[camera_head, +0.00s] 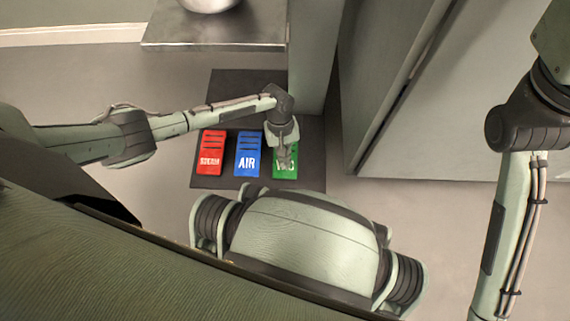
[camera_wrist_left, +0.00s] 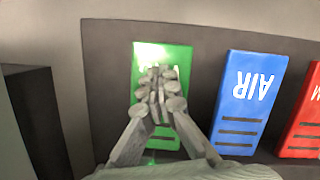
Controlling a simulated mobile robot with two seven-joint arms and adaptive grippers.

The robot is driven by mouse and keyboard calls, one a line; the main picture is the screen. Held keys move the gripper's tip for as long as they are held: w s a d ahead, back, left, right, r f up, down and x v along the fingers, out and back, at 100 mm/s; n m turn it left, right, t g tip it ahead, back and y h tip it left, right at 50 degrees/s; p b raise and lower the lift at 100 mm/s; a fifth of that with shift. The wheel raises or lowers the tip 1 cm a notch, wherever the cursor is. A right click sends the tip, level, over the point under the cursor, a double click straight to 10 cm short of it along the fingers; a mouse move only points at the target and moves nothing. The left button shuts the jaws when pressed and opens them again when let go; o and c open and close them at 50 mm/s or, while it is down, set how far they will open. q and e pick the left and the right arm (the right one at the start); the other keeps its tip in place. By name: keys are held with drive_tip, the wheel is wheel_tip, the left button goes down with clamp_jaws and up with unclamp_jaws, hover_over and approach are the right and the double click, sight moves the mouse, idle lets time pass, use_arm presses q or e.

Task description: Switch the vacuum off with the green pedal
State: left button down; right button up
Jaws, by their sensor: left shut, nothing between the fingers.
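The green pedal (camera_head: 291,171) is the rightmost of three pedals on a dark floor mat in the head view. In the left wrist view the green pedal (camera_wrist_left: 145,57) lies straight under my fingers, its lettering mostly hidden by them. My left gripper (camera_head: 285,166) is shut and empty, fingertips over the green pedal; in the wrist view the gripper (camera_wrist_left: 158,78) has its fingers together. I cannot tell whether the fingertips touch the pedal or hover above it. My right gripper is out of view; only part of my right arm shows.
The blue AIR pedal (camera_head: 249,154) stands just left of the green one, and the red pedal (camera_head: 211,153) left of that. The dark mat (camera_head: 235,86) holds them. A metal shelf (camera_head: 216,33) is at the back, and a grey cabinet panel (camera_head: 440,120) stands to the right.

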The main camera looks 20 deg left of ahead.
use_arm(q)
drive_tip(key=shift+f, duration=0.45)
drive_tip(key=shift+w+a+r, duration=0.25)
drive_tip(key=shift+w+a, duration=0.2)
drive_tip(key=shift+w, duration=0.2)
drive_tip(key=shift+w+a+r, duration=0.25)
drive_tip(key=shift+w+a, duration=0.15)
drive_tip(key=shift+w, duration=0.2)
drive_tip(key=v, duration=1.2)
drive_tip(key=shift+d, duration=0.1)
